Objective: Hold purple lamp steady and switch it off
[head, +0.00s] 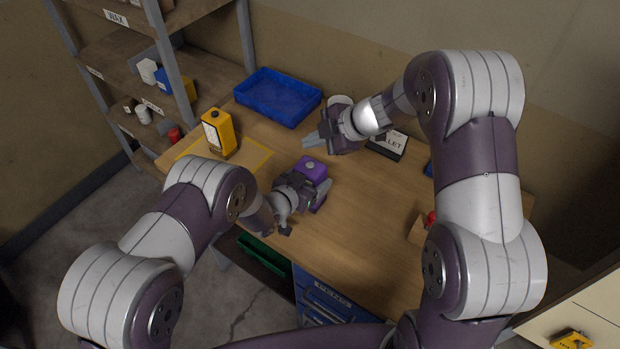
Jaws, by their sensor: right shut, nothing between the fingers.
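The purple lamp (312,168) stands on the wooden table, with a pale round knob on its top. My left gripper (308,186) is at the lamp's near side and hides its lower part. One finger shows along the lamp's right side; the other is hidden, so I cannot tell whether it grips the lamp. My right gripper (322,136) is shut and empty, above and beyond the lamp, apart from it. Its fingers point left.
A blue tray (278,97) lies at the back. A dark labelled box (388,144) sits behind my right arm. A red knob (431,218) is at right. Bare table (350,220) lies right of the purple lamp.

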